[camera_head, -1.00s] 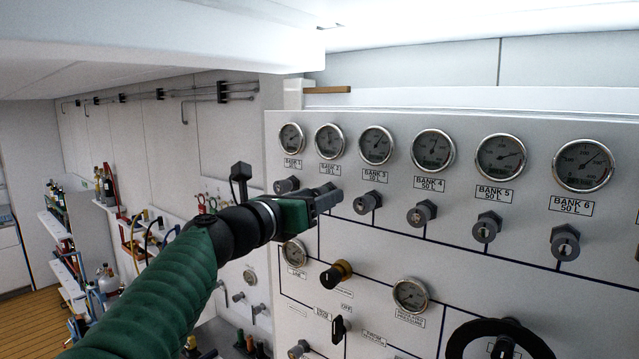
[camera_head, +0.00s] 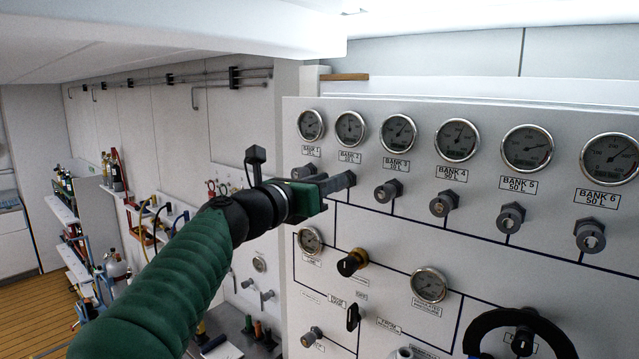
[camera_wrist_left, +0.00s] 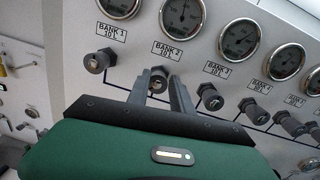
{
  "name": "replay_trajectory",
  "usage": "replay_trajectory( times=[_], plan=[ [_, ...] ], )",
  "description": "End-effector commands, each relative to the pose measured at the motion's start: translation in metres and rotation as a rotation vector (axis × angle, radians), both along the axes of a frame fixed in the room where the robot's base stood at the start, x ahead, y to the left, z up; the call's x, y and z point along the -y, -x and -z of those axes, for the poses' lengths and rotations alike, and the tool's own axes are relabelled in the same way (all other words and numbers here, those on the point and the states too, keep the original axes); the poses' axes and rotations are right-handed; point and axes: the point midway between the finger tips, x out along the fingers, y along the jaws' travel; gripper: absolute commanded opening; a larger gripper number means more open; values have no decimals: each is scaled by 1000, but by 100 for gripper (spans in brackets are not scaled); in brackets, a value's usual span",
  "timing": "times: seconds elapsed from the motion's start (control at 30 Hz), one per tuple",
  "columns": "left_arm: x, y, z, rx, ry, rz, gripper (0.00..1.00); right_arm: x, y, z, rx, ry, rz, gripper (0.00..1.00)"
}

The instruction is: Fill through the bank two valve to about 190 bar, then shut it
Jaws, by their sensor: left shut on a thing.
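The bank two valve is a small dark knob (camera_wrist_left: 159,78) under the BANK 2 label (camera_wrist_left: 167,50) in the left wrist view. My left gripper (camera_wrist_left: 160,88) has one finger on each side of it and is shut on it. In the head view my left gripper (camera_head: 338,184) reaches the panel (camera_head: 450,240) from the left and hides most of this valve. The bank two gauge (camera_head: 351,129) sits above it; its needle is too small to read surely. My right gripper is not in view.
The bank one valve (camera_head: 309,170) and bank three valve (camera_head: 388,191) are close on either side. Further valves and gauges run right. Below are a brass-collared black knob (camera_head: 352,262), a lower gauge (camera_head: 429,285) and a large black handwheel (camera_head: 522,335).

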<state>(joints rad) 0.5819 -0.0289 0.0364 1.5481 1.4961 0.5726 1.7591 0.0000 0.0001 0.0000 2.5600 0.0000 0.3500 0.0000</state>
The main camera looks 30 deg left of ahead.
Motion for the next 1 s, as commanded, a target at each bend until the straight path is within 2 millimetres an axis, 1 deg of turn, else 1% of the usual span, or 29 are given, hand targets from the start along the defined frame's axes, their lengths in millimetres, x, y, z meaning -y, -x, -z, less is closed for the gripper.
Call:
replay_trajectory(
  times=[0.03,0.23,0.6,1.0],
  plan=[
    [4,-5,11,-13,-13,10,0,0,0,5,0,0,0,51],
    [4,-5,14,-5,-129,10,0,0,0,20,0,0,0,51],
    [4,-6,16,23,-464,4,0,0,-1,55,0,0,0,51],
    [3,-5,13,58,-844,-7,0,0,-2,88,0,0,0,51]
  ],
)
